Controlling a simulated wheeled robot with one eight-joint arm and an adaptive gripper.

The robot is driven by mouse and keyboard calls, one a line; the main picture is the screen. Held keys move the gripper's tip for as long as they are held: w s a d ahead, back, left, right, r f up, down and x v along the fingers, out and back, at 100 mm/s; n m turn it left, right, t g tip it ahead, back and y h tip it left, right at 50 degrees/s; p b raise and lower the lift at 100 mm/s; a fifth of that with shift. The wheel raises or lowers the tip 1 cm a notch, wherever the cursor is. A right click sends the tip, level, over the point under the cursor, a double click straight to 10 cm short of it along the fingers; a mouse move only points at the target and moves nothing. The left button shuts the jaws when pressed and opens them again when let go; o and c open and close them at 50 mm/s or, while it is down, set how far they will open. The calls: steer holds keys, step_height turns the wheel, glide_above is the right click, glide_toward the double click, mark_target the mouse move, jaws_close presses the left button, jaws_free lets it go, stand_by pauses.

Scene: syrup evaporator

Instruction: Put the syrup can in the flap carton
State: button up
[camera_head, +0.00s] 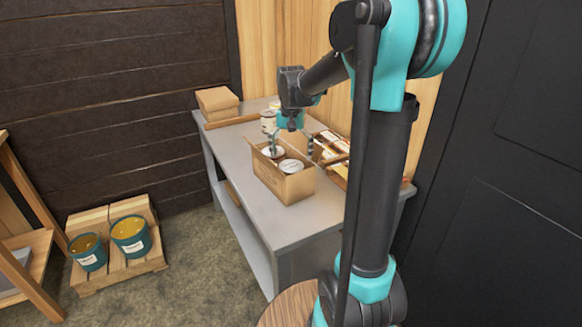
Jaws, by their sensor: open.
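The flap carton (291,189) is an open brown cardboard box standing on the grey table, with its flaps up. Two pale round can tops show inside it: one syrup can (291,166) at the front right and another syrup can (273,152) at the back left. My gripper (291,149) points down over the back part of the carton with its fingers spread. Its left finger is close to the back left can; I cannot tell whether they touch. A further pale can (268,122) stands behind the carton, partly hidden by my gripper.
The grey table (284,229) has free room in front of the carton. A tray of small items (331,150) lies right of it, partly hidden by my arm. A closed brown box (217,103) sits at the back left. Two teal buckets (131,236) stand on floor pallets.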

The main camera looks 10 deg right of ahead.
steer(key=shift+r, duration=2.35)
steer(key=shift+c, duration=0.4)
